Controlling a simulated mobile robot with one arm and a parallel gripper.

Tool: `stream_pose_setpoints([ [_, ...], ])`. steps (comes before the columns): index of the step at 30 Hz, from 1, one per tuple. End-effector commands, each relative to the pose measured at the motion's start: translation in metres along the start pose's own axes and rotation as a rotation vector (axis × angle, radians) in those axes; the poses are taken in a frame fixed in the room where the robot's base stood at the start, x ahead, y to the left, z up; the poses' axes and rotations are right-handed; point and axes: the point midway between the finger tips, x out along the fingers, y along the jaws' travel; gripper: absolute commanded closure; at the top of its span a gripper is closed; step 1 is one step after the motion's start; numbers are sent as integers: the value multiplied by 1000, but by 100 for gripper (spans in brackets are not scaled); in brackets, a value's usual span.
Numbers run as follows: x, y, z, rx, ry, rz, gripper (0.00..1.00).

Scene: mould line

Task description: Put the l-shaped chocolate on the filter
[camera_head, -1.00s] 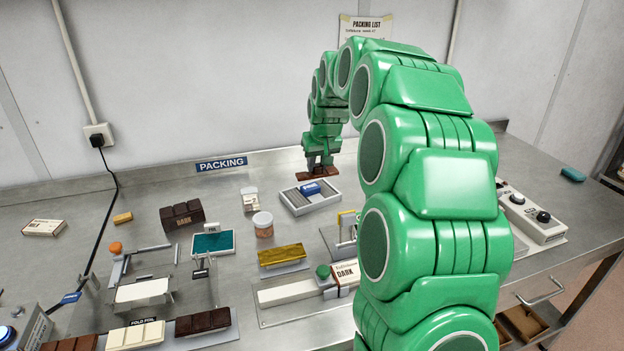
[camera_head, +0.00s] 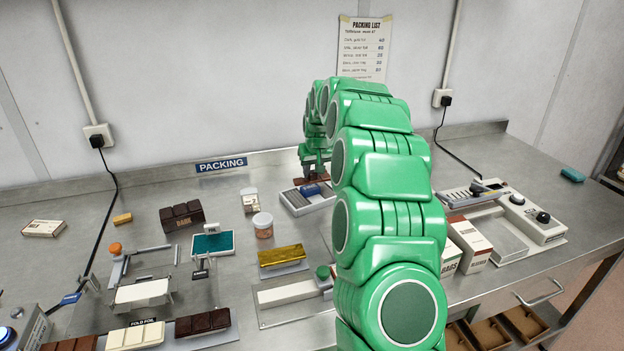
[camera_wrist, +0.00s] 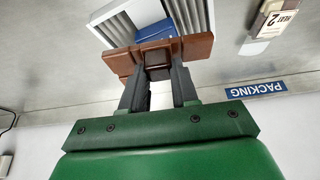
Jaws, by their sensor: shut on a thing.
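My gripper (camera_head: 315,170) is shut on a brown chocolate piece (camera_wrist: 194,47) at the back of the bench. In the wrist view the piece sticks out on both sides of the fingers (camera_wrist: 158,92); its L shape is only partly visible. In the head view the chocolate (camera_head: 304,181) shows just under the fingertips, at the back edge of a pale ribbed tray (camera_head: 292,205). The tray also shows in the wrist view (camera_wrist: 112,30), with a blue block (camera_wrist: 155,31) on it beside the chocolate. No label marks the filter, and I cannot tell whether chocolate and tray touch.
A tub (camera_head: 263,226) and a small labelled pack (camera_head: 250,200) stand left of the tray. A gold bar (camera_head: 282,255) lies in front. A dark chocolate block (camera_head: 181,215) sits farther left. Boxes (camera_head: 470,242) and a control unit (camera_head: 532,216) stand right of my arm.

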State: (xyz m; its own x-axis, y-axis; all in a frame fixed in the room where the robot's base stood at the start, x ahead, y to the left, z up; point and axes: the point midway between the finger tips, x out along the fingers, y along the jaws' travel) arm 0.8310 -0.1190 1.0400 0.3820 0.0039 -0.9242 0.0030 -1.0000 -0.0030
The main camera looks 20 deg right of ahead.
Motion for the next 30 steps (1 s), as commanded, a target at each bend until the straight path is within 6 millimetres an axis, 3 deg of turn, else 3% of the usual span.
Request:
stream_pose_setpoints([
  [7, 11, 1, -3, 0, -1, 0, 100],
  [14, 36, 1, 8, 1, -2, 0, 100],
  [26, 39, 1, 9, 0, 1, 0, 100],
  [27, 40, 1, 9, 0, 1, 0, 68],
  [30, 39, 1, 9, 0, 1, 0, 53],
])
